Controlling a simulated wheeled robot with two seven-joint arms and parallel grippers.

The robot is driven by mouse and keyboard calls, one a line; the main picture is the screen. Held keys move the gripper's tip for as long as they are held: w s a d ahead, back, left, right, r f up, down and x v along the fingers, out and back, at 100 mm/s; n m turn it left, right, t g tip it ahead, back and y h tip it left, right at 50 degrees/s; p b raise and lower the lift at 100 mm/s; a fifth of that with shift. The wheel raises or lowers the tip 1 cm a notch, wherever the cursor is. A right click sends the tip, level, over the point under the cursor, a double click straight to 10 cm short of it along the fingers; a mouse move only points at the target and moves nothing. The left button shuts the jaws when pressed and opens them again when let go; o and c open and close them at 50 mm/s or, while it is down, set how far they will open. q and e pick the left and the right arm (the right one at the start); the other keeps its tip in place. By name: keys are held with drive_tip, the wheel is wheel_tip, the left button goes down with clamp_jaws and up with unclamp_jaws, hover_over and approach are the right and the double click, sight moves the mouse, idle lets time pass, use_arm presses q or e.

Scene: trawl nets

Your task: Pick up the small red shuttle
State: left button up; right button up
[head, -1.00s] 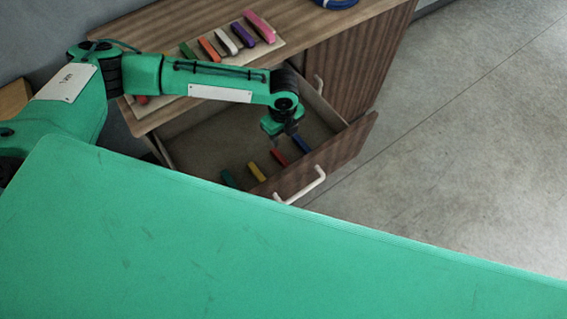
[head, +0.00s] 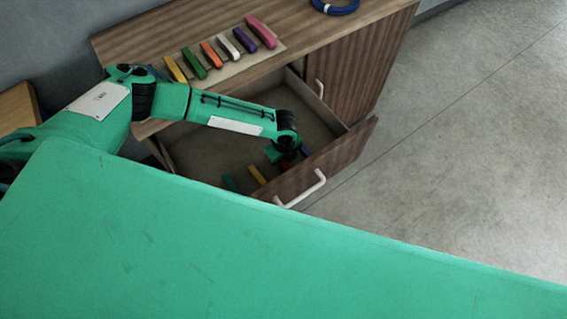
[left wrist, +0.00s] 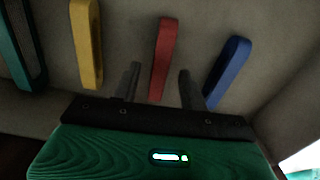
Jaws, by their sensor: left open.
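The small red shuttle (left wrist: 163,58) lies on the drawer floor between a yellow shuttle (left wrist: 87,45) and a blue shuttle (left wrist: 229,70). My left gripper (left wrist: 158,80) is open, its two dark fingers on either side of the red shuttle's near end in the left wrist view. The red shuttle is not gripped. Whether the fingers touch it or hang just above it I cannot tell. In the head view my left gripper (head: 278,155) reaches down into the open drawer and hides most of the red shuttle. My right gripper is out of view.
The open drawer (head: 330,158) has a raised front with a pale handle (head: 302,190). A teal shuttle (left wrist: 20,45) also lies inside. Several larger coloured shuttles lie on a mat on the cabinet top (head: 330,40), near a blue coil (head: 335,7). Floor at right is clear.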

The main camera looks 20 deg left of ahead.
use_arm(q)
drive_tip(key=shift+f, duration=1.25)
clamp_jaws()
drive_tip(key=shift+r, duration=0.2)
